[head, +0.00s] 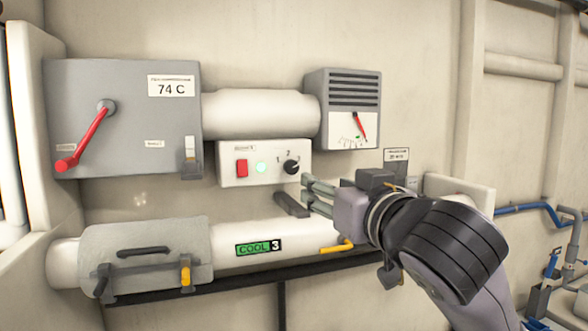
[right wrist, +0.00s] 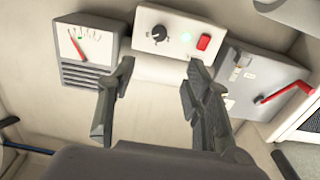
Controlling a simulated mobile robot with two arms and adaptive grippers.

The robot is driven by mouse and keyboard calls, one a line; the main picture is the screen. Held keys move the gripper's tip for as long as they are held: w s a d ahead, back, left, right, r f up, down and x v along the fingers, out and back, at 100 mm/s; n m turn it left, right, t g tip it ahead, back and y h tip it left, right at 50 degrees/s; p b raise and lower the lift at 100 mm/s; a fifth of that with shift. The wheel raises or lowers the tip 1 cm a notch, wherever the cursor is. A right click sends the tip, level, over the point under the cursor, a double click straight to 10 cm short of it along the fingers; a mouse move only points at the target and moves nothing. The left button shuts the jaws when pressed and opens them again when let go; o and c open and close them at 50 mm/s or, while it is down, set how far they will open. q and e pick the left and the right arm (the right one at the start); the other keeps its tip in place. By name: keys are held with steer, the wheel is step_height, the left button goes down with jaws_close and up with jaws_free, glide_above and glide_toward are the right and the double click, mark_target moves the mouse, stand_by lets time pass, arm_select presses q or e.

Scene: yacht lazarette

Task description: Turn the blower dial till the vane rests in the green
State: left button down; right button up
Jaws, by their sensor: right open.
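The blower dial (head: 291,167) is a small black knob with a white mark, on a white control box (head: 230,176) with numbers around it. Which number it points to is too small to tell. The vane (head: 359,125) is a red needle on a white scale below a vented grey housing; its tip appears just to the right of a small green mark. My right gripper (head: 307,190) is open and empty, just below and right of the dial, apart from it. In the right wrist view, the dial (right wrist: 159,33) lies ahead of the open fingers (right wrist: 160,68). My left gripper is out of view.
The control box has a red switch (head: 242,168) and a lit green lamp (head: 261,167). A grey box with a red lever (head: 84,140) is left.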

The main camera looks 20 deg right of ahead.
mark_target(293, 169)
steer(key=w+p, duration=0.2)
steer(key=w, duration=0.3)
steer(key=w+p, duration=0.2)
steer(key=w, duration=0.4)
steer(key=w+p, duration=0.3)
steer(key=w, duration=0.2)
steer(key=shift+w+a, duration=0.25)
steer(key=shift+w, duration=0.45)
jaws_close()
